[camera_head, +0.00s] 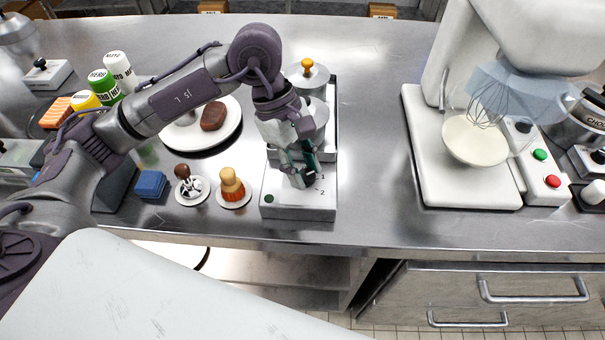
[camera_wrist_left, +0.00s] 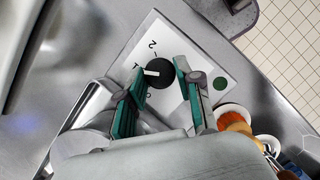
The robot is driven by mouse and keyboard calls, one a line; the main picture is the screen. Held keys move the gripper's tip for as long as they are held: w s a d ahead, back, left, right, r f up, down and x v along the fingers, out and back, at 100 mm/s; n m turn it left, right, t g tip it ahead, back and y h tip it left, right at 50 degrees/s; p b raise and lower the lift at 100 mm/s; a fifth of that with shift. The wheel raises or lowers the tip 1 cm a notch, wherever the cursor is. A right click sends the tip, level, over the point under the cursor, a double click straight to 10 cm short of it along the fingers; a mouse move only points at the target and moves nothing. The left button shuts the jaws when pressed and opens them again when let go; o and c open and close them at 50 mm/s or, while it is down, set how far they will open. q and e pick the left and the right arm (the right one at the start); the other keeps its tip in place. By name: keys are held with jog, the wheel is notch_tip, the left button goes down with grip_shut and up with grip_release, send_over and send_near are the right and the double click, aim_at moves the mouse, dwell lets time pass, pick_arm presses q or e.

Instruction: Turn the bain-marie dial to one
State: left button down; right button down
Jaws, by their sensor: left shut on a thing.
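The pointer is turned toward the side of the "1" mark. My left gripper (camera_head: 302,172) is over the front panel and shut on the dial, one teal finger on each side (camera_wrist_left: 159,76). In the head view the gripper hides the dial. My right gripper is not in view.
Left of the bain-marie stand a brush (camera_head: 231,184), a tamper-like tool (camera_head: 187,183), a blue sponge (camera_head: 150,184) and a plate (camera_head: 226,133) with brown food. Several bottles stand farther left. A white mixer (camera_head: 417,130) with a bowl stands right. Counter between is clear.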

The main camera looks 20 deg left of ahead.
pick_arm(q)
jog(key=shift+m, duration=0.3)
jog(key=c, duration=0.8)
grip_release()
jog(key=shift+o, duration=0.2)
jog(key=v, duration=1.2)
jog(key=shift+w, duration=0.2)
jog(key=shift+d+r, duration=0.1)
